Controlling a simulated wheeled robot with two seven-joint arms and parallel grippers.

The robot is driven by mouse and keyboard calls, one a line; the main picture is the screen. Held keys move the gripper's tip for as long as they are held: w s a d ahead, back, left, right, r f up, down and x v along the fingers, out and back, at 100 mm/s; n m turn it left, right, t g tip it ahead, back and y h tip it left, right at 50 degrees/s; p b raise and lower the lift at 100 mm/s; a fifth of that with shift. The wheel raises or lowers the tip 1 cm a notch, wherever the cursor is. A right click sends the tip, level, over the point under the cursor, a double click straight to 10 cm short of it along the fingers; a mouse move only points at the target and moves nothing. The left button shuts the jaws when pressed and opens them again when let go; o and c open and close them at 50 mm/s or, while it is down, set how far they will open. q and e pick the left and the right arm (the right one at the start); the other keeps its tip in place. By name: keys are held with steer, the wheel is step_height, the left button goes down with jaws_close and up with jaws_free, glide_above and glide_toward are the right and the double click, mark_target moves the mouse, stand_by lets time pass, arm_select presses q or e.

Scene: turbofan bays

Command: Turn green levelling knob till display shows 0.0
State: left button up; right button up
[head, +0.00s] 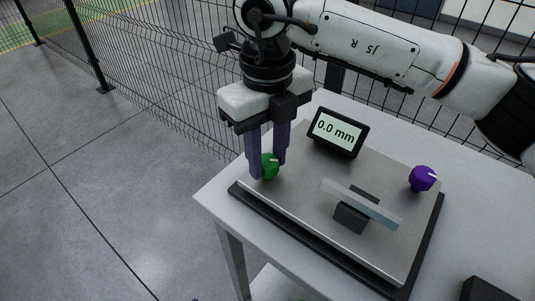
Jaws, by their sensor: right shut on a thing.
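The green levelling knob (270,166) stands at the left corner of a grey metal plate (300,207). My right gripper (267,170) comes down from above with its two dark purple fingers on either side of the knob, shut on it. The fingers hide part of the knob; a pale mark shows on its right side. The display (338,132) at the back of the plate reads 0.0 mm. My left gripper is not in view.
A purple knob (422,179) stands at the plate's right side. A pale bar (360,204) sits on a dark block in front, slanting down to the right. The plate rests on a white table (222,200). A black wire fence (150,70) runs behind. A dark box (488,290) lies at the lower right.

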mark_target(268, 160)
steer(key=o, duration=1.1)
steer(key=shift+r, duration=0.15)
step_height(268, 160, up, 10)
steer(key=shift+r+b, duration=0.1)
steer(key=shift+b, duration=0.2)
